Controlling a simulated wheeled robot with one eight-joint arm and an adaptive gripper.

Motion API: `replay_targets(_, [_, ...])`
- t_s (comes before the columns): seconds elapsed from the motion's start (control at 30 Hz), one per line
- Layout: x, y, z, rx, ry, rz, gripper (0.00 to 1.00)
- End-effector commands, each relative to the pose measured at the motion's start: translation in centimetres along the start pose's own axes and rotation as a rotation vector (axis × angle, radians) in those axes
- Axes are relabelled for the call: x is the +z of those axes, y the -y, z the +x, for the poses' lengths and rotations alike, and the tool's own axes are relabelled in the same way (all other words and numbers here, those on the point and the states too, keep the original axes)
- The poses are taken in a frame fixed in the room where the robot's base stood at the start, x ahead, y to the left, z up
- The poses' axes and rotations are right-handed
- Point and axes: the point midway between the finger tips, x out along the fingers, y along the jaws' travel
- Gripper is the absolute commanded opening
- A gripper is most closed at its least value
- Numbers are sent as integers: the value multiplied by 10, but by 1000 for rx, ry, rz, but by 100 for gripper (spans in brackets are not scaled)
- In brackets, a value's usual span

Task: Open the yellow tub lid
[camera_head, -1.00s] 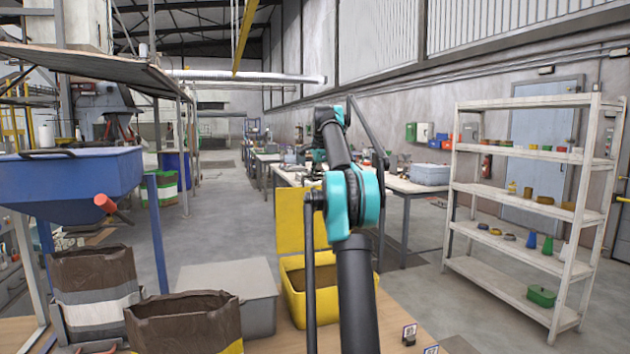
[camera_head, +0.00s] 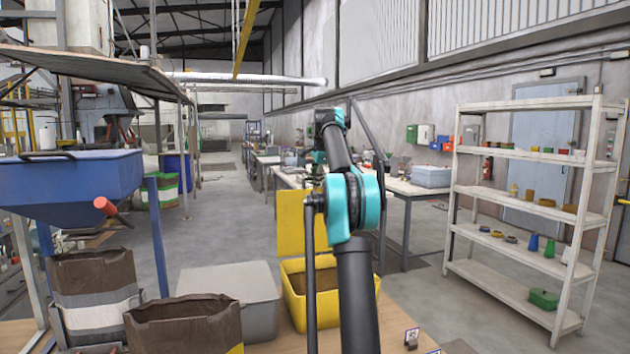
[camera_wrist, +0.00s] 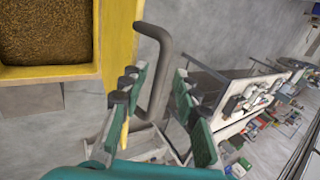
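The yellow tub (camera_head: 292,312) stands on the bench, with brown pellets showing inside. Its yellow lid (camera_head: 292,222) stands upright at the tub's far side, swung away from the opening. In the wrist view the tub's yellow wall (camera_wrist: 55,72) and the pellets are at the upper left. A bent grey bar (camera_wrist: 160,45), apparently the lid's handle, starts at the yellow edge and runs down between my fingers in the picture. My gripper (camera_wrist: 158,78) is open, with a clear gap between its teal fingers. Contact with the bar cannot be told.
A grey lidded bin (camera_head: 235,290) stands left of the tub. Open brown bags (camera_head: 185,325) stand further left, below a blue hopper (camera_head: 70,185). A white shelf rack (camera_head: 510,280) is at the right. The floor between bench and rack is clear.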

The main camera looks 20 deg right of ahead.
Motion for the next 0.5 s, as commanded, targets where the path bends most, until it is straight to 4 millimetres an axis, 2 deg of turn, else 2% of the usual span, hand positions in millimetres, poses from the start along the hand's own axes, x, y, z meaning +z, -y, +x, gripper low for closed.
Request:
replay_targets(0.13, [0,0,-6,0,0,0,31])
replay_targets(0.23, [0,0,-18,0,0,0,31])
replay_targets(0.5, [0,0,-74,0,0,1,31])
